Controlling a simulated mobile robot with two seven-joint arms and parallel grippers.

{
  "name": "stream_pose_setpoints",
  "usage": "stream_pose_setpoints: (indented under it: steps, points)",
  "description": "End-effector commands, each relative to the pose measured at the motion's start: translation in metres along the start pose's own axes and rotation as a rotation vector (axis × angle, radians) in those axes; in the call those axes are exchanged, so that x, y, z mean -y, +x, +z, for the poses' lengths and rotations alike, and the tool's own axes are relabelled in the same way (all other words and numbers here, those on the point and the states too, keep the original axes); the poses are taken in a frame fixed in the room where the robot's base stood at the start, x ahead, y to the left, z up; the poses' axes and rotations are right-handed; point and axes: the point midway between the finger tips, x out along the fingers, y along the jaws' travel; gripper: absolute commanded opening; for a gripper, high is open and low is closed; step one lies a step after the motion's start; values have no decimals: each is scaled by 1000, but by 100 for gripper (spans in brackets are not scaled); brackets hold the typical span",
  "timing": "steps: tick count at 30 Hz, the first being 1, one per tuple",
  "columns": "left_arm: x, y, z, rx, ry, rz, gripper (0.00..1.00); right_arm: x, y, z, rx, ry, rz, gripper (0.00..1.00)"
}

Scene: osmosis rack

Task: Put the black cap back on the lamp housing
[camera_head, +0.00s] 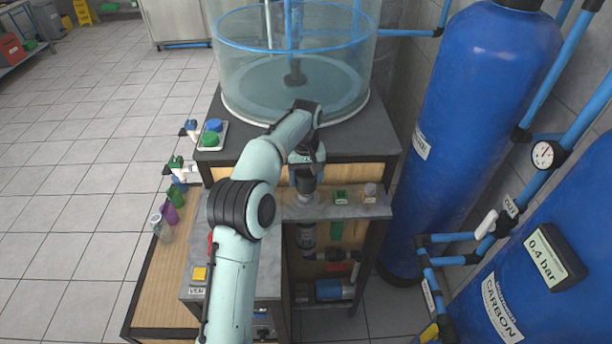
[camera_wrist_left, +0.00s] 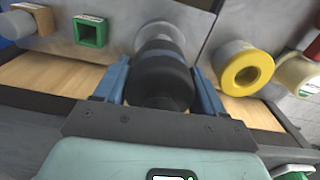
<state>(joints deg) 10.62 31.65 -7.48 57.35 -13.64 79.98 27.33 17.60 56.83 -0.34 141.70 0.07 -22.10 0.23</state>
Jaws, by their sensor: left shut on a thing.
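My left gripper (camera_head: 307,176) points down at the front of the grey shelf panel. In the left wrist view its two blue fingers are shut on the black cap (camera_wrist_left: 162,78), a dark round piece. Beyond the cap is a blue-grey band, then a pale round rim (camera_wrist_left: 158,32) at the panel. My right gripper is not in view.
A green square holder (camera_head: 341,197) and a grey round piece (camera_head: 370,191) are right of the gripper. A yellow ring (camera_wrist_left: 246,69) is on the panel in the wrist view. A clear tank (camera_head: 295,85) stands behind; blue cylinders (camera_head: 480,110) stand right.

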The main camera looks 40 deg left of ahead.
Motion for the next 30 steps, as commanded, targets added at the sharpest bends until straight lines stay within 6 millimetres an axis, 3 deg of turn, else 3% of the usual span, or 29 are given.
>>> stream_pose_setpoints:
  steps: [30]
  points:
    - [0,16,0,0,0,0,35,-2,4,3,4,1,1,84]
